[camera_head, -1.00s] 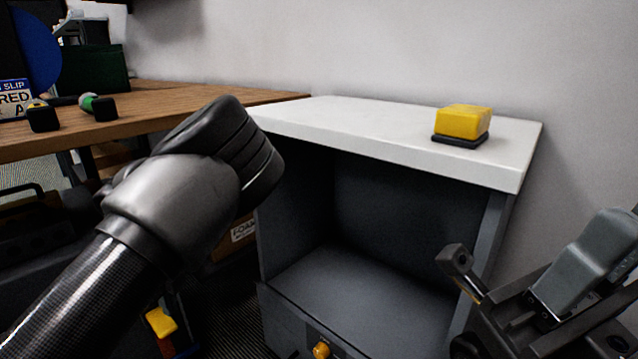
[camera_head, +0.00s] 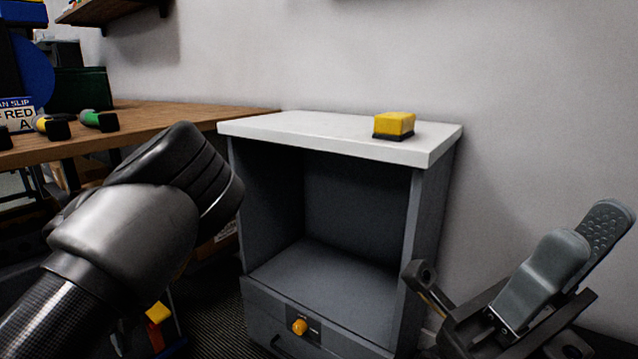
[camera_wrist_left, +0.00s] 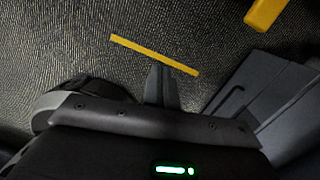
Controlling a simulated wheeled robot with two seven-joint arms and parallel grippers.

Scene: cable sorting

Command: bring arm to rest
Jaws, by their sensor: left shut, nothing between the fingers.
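My left arm (camera_head: 140,215) comes in from the left in the head view, dark and bent, and its gripper is hidden there. In the left wrist view my left gripper (camera_wrist_left: 162,82) is shut and empty, above a dark textured floor. My right gripper (camera_head: 575,252) is at the lower right of the head view. Its two grey fingers stand apart, one textured inner pad shows, and nothing is visible between them. It is in front of the wall, to the right of the cabinet.
A grey open-fronted cabinet (camera_head: 433,215) with a white top (camera_head: 300,124) stands in the middle, a yellow-and-black block (camera_head: 394,125) on it. A wooden bench (camera_head: 165,115) with tools is at the left. A yellow floor strip (camera_wrist_left: 150,54) lies near the left fingers.

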